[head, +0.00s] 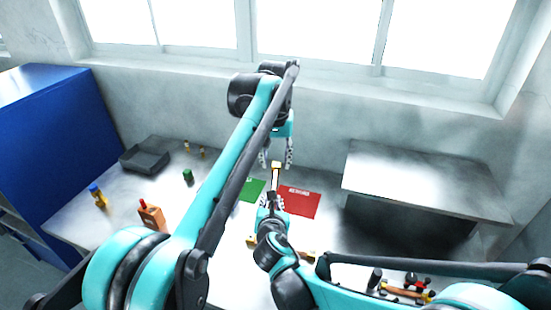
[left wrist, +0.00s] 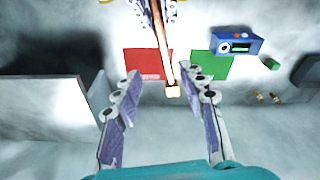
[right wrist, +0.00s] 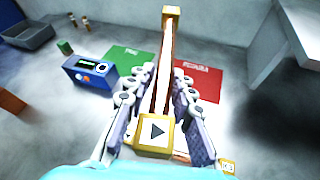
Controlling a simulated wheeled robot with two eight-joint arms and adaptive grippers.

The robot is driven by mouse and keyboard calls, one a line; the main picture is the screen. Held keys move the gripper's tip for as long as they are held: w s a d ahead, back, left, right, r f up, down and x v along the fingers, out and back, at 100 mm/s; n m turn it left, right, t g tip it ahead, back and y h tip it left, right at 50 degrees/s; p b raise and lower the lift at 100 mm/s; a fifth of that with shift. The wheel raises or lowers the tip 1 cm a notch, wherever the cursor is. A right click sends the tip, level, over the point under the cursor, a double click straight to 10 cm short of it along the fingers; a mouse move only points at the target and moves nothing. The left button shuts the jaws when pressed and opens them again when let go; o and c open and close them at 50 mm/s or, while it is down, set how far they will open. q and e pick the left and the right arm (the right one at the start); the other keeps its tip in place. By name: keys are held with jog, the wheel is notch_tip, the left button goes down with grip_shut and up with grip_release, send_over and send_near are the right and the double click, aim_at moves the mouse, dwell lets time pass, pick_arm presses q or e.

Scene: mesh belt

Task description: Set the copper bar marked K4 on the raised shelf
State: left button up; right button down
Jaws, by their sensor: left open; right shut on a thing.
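My right gripper (head: 272,203) is shut on a copper bar with yellow end caps, and the bar (right wrist: 165,65) points away from the right wrist. Its near cap shows a black triangle; I cannot read a K4 mark on it. My left gripper (head: 277,153) is open, and the bar's far cap (left wrist: 173,91) shows between its fingers, apart from both. The raised shelf (head: 420,180), a bare metal platform, stands at the right. Another yellow-capped piece (head: 252,241) lies on the table, partly hidden by my right arm; its small label (right wrist: 228,166) is not clearly readable.
A red mat (head: 300,202) and a green mat (head: 252,190) lie below the bar. A blue device (right wrist: 90,73) stands beside the green mat. Tools (head: 405,290) lie front right.

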aim_at(276, 185)
pick_arm(q)
jog(key=f, duration=0.4)
jog(key=w+f, duration=0.1)
jog(key=f, duration=0.6)
jog(key=shift+w+d+f, duration=0.1)
jog(key=shift+w+f, duration=0.25)
grip_shut()
pick_arm(e)
jog(key=c, duration=1.2)
grip_release()
jog(key=shift+a, duration=0.1)
pick_arm(q)
jog(key=shift+d, duration=0.1)
pick_arm(e)
jog(key=shift+s, duration=0.1)
